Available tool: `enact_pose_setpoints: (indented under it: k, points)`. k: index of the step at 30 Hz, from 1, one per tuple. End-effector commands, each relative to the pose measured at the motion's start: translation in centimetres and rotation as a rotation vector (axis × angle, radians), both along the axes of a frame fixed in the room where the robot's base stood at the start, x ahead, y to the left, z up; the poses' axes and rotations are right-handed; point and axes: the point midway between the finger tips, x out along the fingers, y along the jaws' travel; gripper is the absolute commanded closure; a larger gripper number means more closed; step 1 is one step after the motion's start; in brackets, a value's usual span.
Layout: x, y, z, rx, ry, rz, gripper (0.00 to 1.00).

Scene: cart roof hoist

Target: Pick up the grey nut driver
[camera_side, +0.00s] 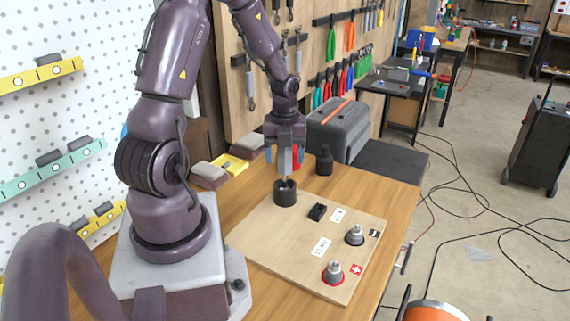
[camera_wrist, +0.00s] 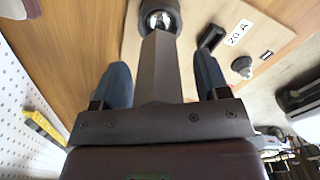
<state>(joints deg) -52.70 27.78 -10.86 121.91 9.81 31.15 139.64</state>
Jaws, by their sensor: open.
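The grey nut driver appears to be the grey tapered bar (camera_wrist: 160,70) between my fingers in the wrist view. It seems to stand upright with its lower end at the mouth of a dark round cup (camera_side: 285,194) on the wooden board. The cup also shows in the wrist view (camera_wrist: 160,8). My gripper (camera_side: 286,165) points down just above the cup. Its two fingers (camera_wrist: 163,82) are open, one on each side of the bar, with visible gaps. The bar's upper end is hidden by my gripper.
The wooden board (camera_side: 255,236) also bears a small black block (camera_side: 317,212), labels, a black-ringed post (camera_side: 355,236) and a red-ringed post (camera_side: 333,272). A dark bottle-shaped thing (camera_side: 325,161) stands behind. A grey toolbox (camera_side: 342,128) is at the back. Pegboard lies left.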

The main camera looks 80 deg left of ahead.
Motion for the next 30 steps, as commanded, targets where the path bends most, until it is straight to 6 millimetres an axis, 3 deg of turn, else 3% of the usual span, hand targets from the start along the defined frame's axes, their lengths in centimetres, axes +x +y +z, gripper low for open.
enact_pose_setpoints:
  k: [7, 15, 16, 25, 30]
  points:
    - [0.0, 0.0, -0.2, 0.001, -0.001, 0.0, 0.34]
    - [0.0, 0.0, -0.1, 0.001, -0.001, 0.0, 0.96]
    - [0.0, 0.0, -0.1, 0.001, -0.001, 0.0, 1.0]
    - [0.1, 0.1, 0.4, 0.003, -0.003, 0.001, 1.0]
    - [0.1, 0.2, 3.3, 0.007, -0.007, 0.001, 1.0]
